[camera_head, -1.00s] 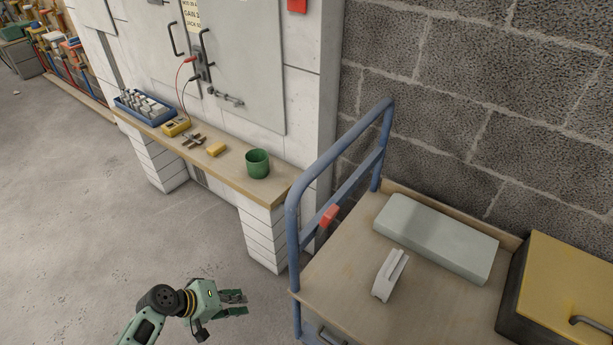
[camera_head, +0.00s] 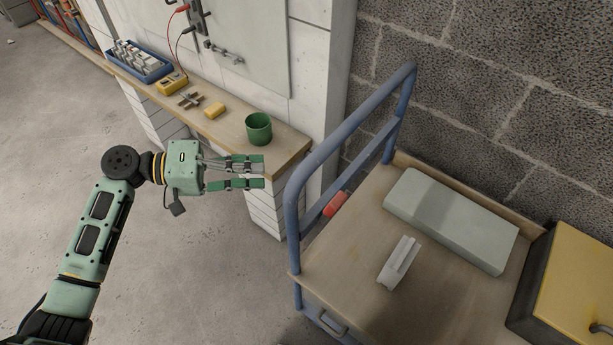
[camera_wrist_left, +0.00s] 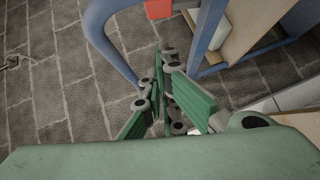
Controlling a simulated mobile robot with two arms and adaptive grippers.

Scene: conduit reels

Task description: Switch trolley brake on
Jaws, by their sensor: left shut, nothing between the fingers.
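The trolley (camera_head: 340,265) stands at the right, with a blue tube handle (camera_head: 293,215) at its left end. A red lever (camera_head: 335,204), likely the brake, sits on the lower blue bar inside the handle frame. In the left wrist view a red part (camera_wrist_left: 158,9) shows at the top edge, partly cut off, beside the blue tube (camera_wrist_left: 105,45). My left gripper (camera_head: 262,172) is shut and empty, left of the handle and apart from it, pointing right towards it. My right gripper is not in view.
A grey box (camera_head: 450,220), a small pale block (camera_head: 400,262) and a yellow-lidded case (camera_head: 575,275) lie on the trolley top. Behind my gripper a wooden shelf (camera_head: 225,125) holds a green cup (camera_head: 258,128), yellow meter and blue tray.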

